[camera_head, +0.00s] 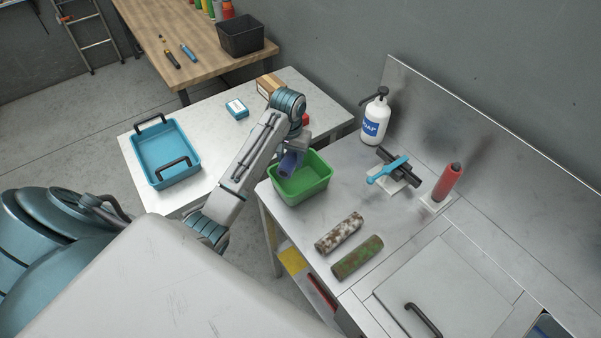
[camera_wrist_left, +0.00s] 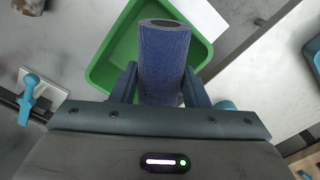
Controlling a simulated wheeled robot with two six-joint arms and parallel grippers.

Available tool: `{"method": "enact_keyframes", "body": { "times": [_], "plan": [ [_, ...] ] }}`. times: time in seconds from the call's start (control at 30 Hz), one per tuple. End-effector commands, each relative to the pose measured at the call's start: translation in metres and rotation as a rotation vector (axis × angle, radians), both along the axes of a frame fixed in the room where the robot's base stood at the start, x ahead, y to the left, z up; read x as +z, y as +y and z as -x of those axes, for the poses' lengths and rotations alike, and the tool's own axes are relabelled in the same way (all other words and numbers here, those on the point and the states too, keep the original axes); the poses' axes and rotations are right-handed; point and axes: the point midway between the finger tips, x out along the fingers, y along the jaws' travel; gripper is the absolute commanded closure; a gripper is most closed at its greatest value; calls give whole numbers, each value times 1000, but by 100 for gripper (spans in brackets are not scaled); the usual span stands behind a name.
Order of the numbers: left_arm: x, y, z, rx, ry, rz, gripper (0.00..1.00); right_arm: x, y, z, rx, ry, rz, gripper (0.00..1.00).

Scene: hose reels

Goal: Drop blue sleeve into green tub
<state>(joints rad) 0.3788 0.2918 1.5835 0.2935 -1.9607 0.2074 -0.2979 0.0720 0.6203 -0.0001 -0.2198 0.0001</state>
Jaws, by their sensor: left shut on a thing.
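The green tub (camera_head: 312,187) stands open near the left end of the metal bench in the head view. My left gripper (camera_head: 294,152) reaches over it and points down. It is shut on the blue sleeve (camera_head: 289,165), which is held at the tub's opening, partly hidden by the gripper. In the left wrist view the sleeve (camera_wrist_left: 164,62) sits between the two fingers (camera_wrist_left: 160,88) and overlaps the green tub (camera_wrist_left: 109,66) behind it. I cannot tell how far the sleeve is above the tub's floor. My right gripper does not show.
Two worn sleeves, one white-brown (camera_head: 339,232) and one green-brown (camera_head: 357,257), lie right of the tub. A soap bottle (camera_head: 374,120), a blue-handled tool (camera_head: 388,170) and a red cylinder (camera_head: 447,182) stand behind. A blue tray (camera_head: 188,179) is on the side table.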

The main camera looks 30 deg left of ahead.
Motion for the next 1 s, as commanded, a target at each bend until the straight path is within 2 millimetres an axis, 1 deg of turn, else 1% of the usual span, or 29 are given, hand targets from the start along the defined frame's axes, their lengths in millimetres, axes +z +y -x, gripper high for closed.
{"method": "enact_keyframes", "body": {
  "times": [0.03, 0.2, 0.47, 0.5, 0.57, 0.6, 0.63, 0.9, 1.0],
  "plan": [
    [-5, -2, 4, -1, 1, 0, 82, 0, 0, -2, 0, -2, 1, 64],
    [-13, -5, 9, 0, -1, 0, 82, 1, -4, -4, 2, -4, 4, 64],
    [-14, -6, 10, 0, -1, 0, 82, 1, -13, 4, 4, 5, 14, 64],
    [-14, -6, 10, 0, -1, 0, 57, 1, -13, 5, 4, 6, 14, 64],
    [-14, -6, 10, 0, -1, 0, 45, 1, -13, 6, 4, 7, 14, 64],
    [-14, -6, 10, 0, -1, 0, 37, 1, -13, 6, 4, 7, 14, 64],
    [-14, -6, 10, 0, -1, 0, 33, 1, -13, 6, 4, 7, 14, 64],
    [-13, -5, 9, 0, -1, 0, 33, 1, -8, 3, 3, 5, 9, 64],
    [-8, -4, 6, 0, -2, 0, 33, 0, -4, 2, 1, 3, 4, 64]
  ]
}}
